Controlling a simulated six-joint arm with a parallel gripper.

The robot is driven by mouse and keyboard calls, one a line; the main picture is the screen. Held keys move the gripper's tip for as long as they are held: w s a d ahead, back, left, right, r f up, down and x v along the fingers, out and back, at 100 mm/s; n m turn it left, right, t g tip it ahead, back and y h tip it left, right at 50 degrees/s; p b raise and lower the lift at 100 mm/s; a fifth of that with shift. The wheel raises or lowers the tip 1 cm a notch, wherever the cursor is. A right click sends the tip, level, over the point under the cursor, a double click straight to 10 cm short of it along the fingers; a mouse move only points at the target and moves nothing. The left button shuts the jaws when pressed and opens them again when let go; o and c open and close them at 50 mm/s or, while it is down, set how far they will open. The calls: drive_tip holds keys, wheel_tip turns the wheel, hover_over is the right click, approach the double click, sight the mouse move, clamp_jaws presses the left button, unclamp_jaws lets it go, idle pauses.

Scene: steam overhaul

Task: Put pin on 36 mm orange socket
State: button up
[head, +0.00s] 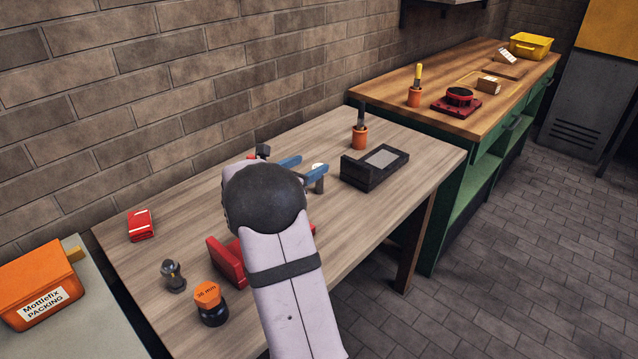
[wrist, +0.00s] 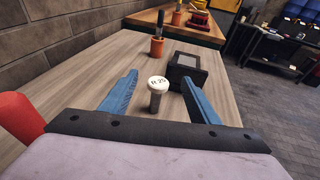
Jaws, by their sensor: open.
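The pin has a round white head with small dark lettering and a grey shaft. It stands upright on the wooden table in the wrist view (wrist: 157,84), and part of it shows beside a finger in the head view (head: 318,167). My gripper (wrist: 159,76) has two blue fingers spread apart. The pin appears between them with clear space on both sides, and neither finger looks to be touching it. In the head view my gripper (head: 303,170) is over the middle of the table. The 36 mm orange socket (head: 207,294) sits on a dark round base at the table's front left.
A dark grey fitting (head: 173,275) stands behind the socket. A red block (head: 229,262) is partly hidden by my arm. A red packet (head: 141,225) lies at left. A black tray-like block (head: 375,166) and an orange pot (head: 360,138) stand beyond my gripper.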

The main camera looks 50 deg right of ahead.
drive_tip(key=f+h+b, duration=0.1)
drive_tip(key=d+f+h+b, duration=0.1)
drive_tip(key=f+b, duration=0.1)
drive_tip(key=d+f+b, duration=0.1)
drive_tip(key=f, duration=0.1)
drive_tip(key=shift+w+d+h, duration=0.2)
drive_tip(key=shift+w+h, duration=0.05)
drive_tip(key=shift+h, duration=0.15)
drive_tip(key=shift+w+d+f, duration=0.1)
drive_tip(key=shift+w+d, duration=0.05)
drive_tip(key=shift+d, duration=0.45)
drive_tip(key=shift+w+d+f, duration=0.1)
drive_tip(key=shift+d, duration=0.5)
drive_tip(key=shift+r, duration=0.1)
drive_tip(key=shift+w+d+p, duration=0.25)
drive_tip(key=shift+d, duration=1)
drive_tip(key=shift+w+d+p, duration=0.25)
drive_tip(key=shift+d, duration=1)
